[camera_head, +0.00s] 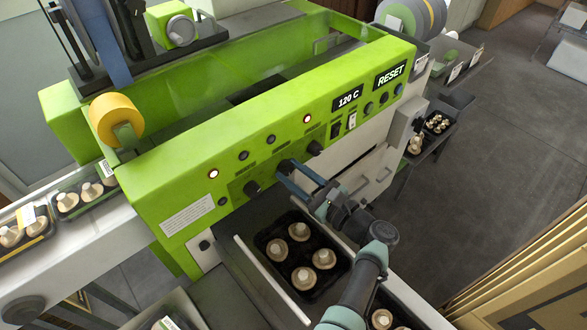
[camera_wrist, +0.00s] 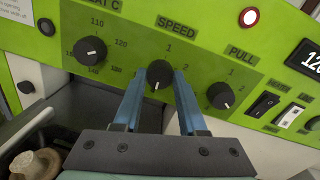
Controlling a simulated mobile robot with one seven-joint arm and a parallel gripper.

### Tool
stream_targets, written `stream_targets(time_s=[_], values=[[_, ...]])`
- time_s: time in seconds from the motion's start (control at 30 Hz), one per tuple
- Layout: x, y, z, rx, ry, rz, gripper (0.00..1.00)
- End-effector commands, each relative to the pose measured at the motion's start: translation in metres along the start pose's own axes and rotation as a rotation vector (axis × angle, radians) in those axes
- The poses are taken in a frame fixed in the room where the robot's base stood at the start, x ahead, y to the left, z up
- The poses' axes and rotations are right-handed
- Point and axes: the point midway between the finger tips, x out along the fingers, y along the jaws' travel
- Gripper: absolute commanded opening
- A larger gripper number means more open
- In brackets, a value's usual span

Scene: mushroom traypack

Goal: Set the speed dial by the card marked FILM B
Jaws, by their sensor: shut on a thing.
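The black speed dial (camera_wrist: 159,73) is on the green machine panel under the word SPEED, with the numbers 1 and 2 above it. Its white mark appears to point down. My gripper (camera_wrist: 158,80) is shut on this dial, with one blue finger on each side. In the head view my gripper (camera_head: 288,172) reaches the panel between two other knobs and partly hides the dial. No card that reads FILM B can be made out; small cards in the head view are too small to read.
A heat dial (camera_wrist: 90,50) sits left of the speed dial and a PULL dial (camera_wrist: 220,95) sits right, both close to my fingers. Rocker switches (camera_wrist: 263,104) are further right. A tray of mushrooms (camera_head: 338,275) lies below my wrist. A yellow roll (camera_head: 113,115) is at the left.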

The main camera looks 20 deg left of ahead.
Motion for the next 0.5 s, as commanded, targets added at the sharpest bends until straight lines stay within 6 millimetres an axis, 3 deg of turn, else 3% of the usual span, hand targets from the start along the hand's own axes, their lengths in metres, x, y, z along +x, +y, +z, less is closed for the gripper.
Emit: stream_targets(time_s=[0.5], values=[[-0.0007,0.0009,-0.0001,0.494,-0.028,-0.005,0.00]])
